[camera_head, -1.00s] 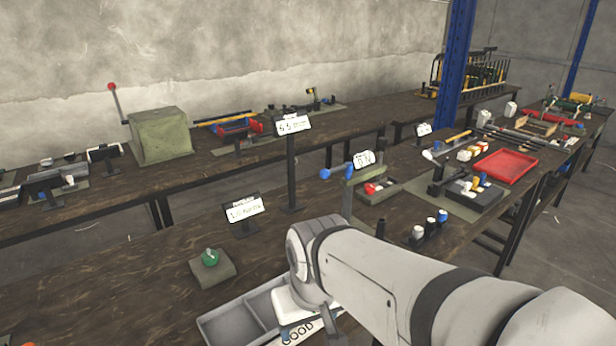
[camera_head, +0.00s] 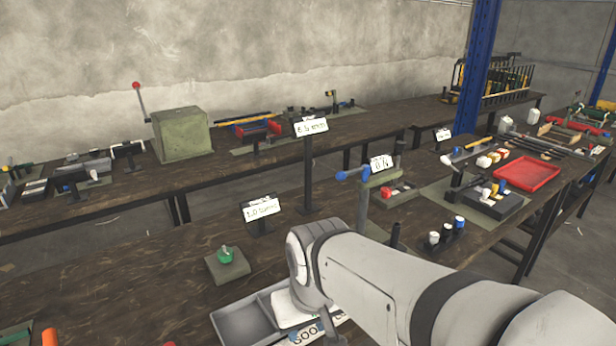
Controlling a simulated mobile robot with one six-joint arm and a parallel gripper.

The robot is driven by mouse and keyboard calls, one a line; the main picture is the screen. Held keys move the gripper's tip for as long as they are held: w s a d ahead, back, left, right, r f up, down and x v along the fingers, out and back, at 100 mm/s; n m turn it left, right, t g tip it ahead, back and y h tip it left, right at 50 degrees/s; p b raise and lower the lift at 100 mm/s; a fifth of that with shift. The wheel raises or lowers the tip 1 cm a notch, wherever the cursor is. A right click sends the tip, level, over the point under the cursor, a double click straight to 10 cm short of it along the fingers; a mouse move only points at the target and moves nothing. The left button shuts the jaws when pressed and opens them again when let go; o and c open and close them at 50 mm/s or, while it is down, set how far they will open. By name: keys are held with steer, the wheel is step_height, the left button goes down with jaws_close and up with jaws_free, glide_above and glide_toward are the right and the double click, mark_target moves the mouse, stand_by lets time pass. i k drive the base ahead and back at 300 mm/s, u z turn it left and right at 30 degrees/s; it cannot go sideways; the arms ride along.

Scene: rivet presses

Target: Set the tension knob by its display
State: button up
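A round green knob (camera_head: 228,254) sits on a low grey-green base on the near bench. A small white display (camera_head: 262,208) on a dark stand is just behind it, its text too small to read surely. A taller post behind carries another white display (camera_head: 311,127). A blue knob (camera_head: 341,175) sits at the left end of a green press stand, beside a white label or display (camera_head: 381,163). I cannot tell for certain which knob is the tension knob. My arm reaches in from the lower right, and my gripper cannot be made out.
A grey divided tray (camera_head: 240,322) marked GOOD lies partly behind my arm. Several small capped pegs (camera_head: 446,232) stand right of the press. A red tray (camera_head: 527,173) and a blue pillar (camera_head: 478,70) are further right. Bench left of the green knob is mostly clear.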

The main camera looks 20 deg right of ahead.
mark_target(386, 191)
steer(key=u, duration=2.8)
steer(key=k, duration=2.45)
steer(key=z, duration=2.35)
steer(key=i, duration=0.95)
